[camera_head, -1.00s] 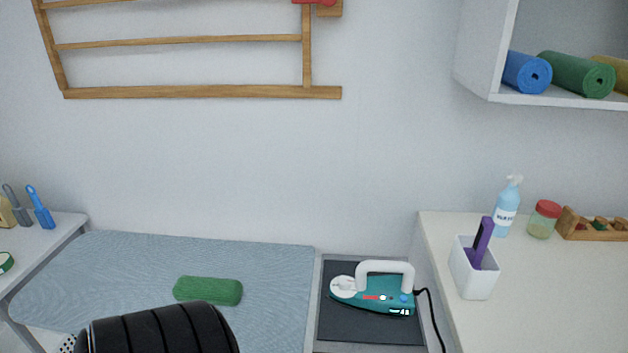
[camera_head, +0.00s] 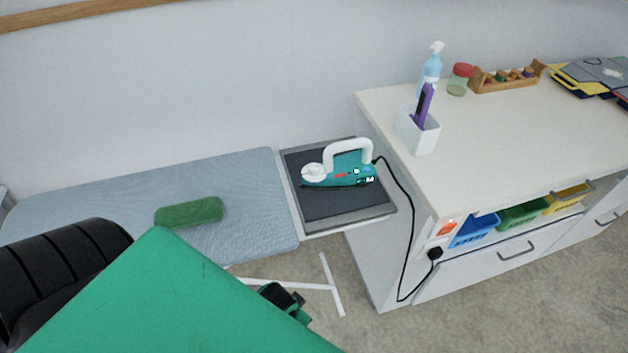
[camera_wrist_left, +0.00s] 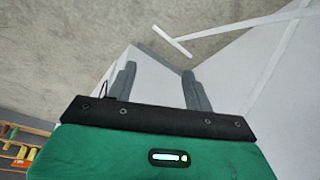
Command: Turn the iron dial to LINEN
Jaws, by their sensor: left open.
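A round white disc, likely the dial (camera_head: 313,173), sits at the iron's left end. Its markings, LINEN included, are too small to read. My left gripper (camera_head: 290,300) shows as a small dark shape below and left of the iron, well apart from it, partly hidden by my green arm. In the left wrist view my left gripper (camera_wrist_left: 158,82) is open and empty, over the floor and a white cabinet side. My right gripper is out of view.
A green roll (camera_head: 190,213) lies on the blue-grey ironing board (camera_head: 110,185). A white counter (camera_head: 500,135) stands to the right, with a white holder (camera_head: 417,130) and a spray bottle (camera_head: 430,70).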

